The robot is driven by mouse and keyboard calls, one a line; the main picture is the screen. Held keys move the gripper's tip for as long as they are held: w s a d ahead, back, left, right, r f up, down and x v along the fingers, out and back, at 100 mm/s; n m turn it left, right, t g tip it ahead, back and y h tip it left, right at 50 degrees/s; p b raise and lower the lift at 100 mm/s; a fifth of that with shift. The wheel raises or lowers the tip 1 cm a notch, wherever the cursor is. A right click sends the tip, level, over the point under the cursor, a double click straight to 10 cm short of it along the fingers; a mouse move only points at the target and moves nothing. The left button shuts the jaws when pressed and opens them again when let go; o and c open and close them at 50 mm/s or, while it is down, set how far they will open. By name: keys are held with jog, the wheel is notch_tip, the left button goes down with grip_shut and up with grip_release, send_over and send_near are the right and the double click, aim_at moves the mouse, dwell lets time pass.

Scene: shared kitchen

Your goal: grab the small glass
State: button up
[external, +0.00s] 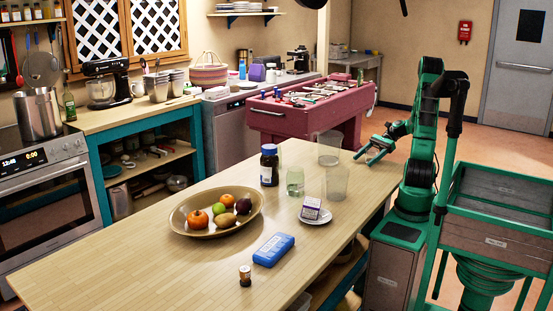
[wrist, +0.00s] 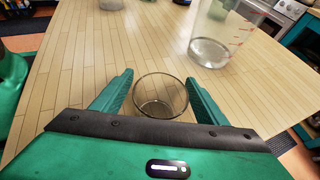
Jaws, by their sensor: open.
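My gripper (external: 372,152) is open above the right edge of the wooden table, seen in the external view. In the wrist view its two green fingers (wrist: 158,80) are spread, with a small clear glass (wrist: 160,98) showing between them. The glass stands upright, its round rim facing the camera. How far the fingers are above it is hard to tell. It seems to be the clear glass (external: 336,185) in front of the gripper in the external view. Nothing is held.
A clear beaker with red markings (wrist: 212,40) stands close by on the right in the wrist view. A greenish glass (external: 295,182), a dark bottle (external: 269,168), a saucer with a small box (external: 315,220) and a fruit bowl (external: 185,222) are also on the table.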

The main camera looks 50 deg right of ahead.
jog(key=c, duration=1.3)
